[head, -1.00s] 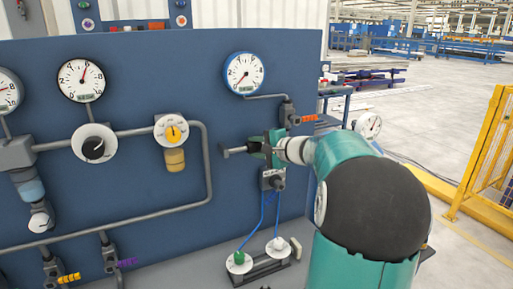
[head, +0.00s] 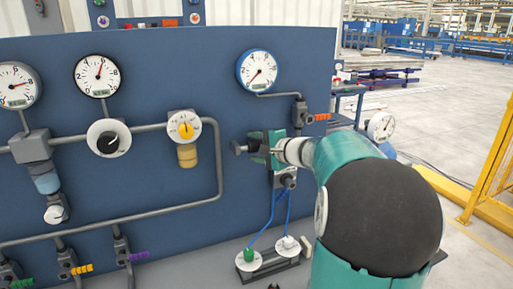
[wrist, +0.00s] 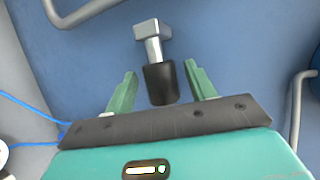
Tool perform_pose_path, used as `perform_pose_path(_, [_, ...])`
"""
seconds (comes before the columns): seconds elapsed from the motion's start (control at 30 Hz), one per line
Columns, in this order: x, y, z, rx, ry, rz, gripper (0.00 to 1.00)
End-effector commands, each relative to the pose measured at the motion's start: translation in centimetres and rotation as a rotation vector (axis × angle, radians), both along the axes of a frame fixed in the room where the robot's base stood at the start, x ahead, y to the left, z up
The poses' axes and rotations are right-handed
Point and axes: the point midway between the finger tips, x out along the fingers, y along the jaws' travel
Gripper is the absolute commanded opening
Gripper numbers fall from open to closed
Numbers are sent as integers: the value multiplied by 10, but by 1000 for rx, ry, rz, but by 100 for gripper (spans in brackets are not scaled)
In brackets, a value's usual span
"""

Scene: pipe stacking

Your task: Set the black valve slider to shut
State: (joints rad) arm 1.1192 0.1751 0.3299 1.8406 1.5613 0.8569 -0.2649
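A black cylindrical sleeve (wrist: 160,84), which looks like the valve slider, sits on a grey metal stub with a squared end (wrist: 152,30) in the wrist view. In the head view the grey stub (head: 239,147) shows just left of my gripper (head: 262,148), and the sleeve is mostly hidden. My gripper (wrist: 160,72) is open. Its two green fingers stand on either side of the black sleeve, with a visible gap on each side. I cannot tell whether the sleeve touches the palm.
A blue panel (head: 225,205) carries gauges, pipes and a yellow dial (head: 185,130). A round black knob (head: 108,143) sits further left. Below my gripper are a grey fitting (head: 287,178) and blue hoses (head: 270,218). An orange-handled valve (head: 318,117) is above right.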

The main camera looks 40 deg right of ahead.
Motion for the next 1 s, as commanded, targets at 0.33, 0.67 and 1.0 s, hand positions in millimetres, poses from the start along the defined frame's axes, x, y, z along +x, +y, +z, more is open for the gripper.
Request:
perform_pose_path(0.33, [-29, -5, 8, -2, 0, -6, 55])
perform_pose_path(0.67, [-98, -13, 25, -3, 0, -3, 55])
perform_pose_path(1.0, [-133, -17, 33, 1, 0, 0, 55])
